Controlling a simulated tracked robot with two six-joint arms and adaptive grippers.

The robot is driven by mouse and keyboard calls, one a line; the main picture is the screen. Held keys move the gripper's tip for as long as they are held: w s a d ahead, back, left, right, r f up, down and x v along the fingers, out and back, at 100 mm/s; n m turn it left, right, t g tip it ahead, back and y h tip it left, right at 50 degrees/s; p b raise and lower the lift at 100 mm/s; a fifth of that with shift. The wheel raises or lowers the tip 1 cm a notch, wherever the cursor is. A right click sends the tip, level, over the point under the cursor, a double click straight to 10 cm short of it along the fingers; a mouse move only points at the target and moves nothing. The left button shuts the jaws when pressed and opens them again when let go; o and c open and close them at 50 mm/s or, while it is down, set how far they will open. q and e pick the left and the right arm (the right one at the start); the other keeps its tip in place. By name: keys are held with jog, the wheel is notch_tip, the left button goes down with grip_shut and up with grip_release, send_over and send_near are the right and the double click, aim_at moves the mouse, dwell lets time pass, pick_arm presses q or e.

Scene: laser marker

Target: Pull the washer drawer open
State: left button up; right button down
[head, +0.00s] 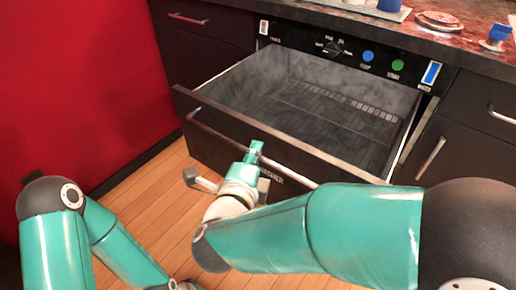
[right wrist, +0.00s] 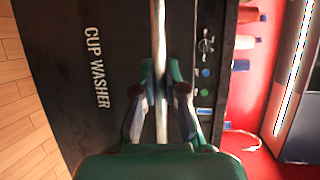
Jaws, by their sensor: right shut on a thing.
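The washer drawer (head: 215,150) is a dark, wide drawer standing pulled out from under the counter, with its grey inside and rack floor showing. Its long metal handle (head: 290,168) runs along the front. My right gripper (head: 254,154) is at the middle of the drawer front, shut on the handle. In the right wrist view the green fingers (right wrist: 161,75) close on the handle bar (right wrist: 159,25), beside the white "CUP WASHER" lettering (right wrist: 97,67). My left arm is at the lower left of the head view; its gripper is out of view.
The control panel (head: 350,55) with a knob and blue and green buttons sits above the drawer. The counter (head: 420,30) holds a tray, a round dish and a blue-and-white item. Closed dark cabinets flank the drawer. Wooden floor (head: 150,205) is clear in front; a red wall stands left.

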jog(key=shift+d+f, duration=0.1)
jog(key=shift+f, duration=0.15)
jog(key=c, duration=1.2)
grip_release()
jog(key=shift+w, duration=0.1)
jog(key=shift+r, duration=0.15)
